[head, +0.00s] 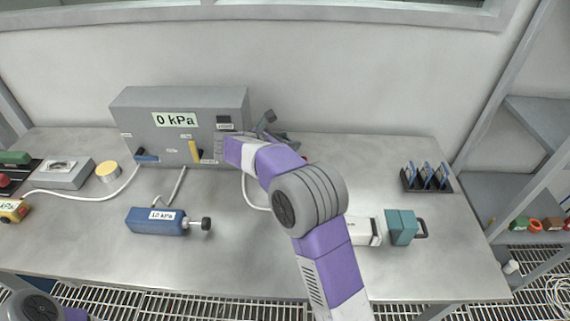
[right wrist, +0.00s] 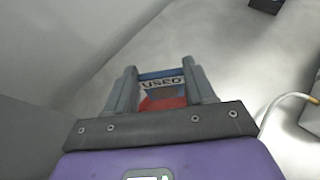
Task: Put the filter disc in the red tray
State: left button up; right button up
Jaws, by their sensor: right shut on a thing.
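My right gripper (head: 272,126) is at the back of the bench, just right of the grey pressure box, and is mostly hidden by my own arm. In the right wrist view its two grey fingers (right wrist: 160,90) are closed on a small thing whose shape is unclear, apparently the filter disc.
The grey pressure box (head: 150,108) reads 0 kPa. A white box (head: 366,230), teal block (head: 401,227) and card rack (head: 428,182) stand right. A yellow-topped can (head: 108,170) is left. The front right bench is clear.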

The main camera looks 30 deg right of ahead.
notch_tip(320, 180, down, 7)
jog(key=shift+r+b, duration=0.1)
jog(key=shift+b, duration=1.15)
jog(key=o, duration=1)
jog(key=shift+p+v, duration=2.2)
jog(key=shift+v, duration=3.9)
jog(key=shift+d, duration=0.1)
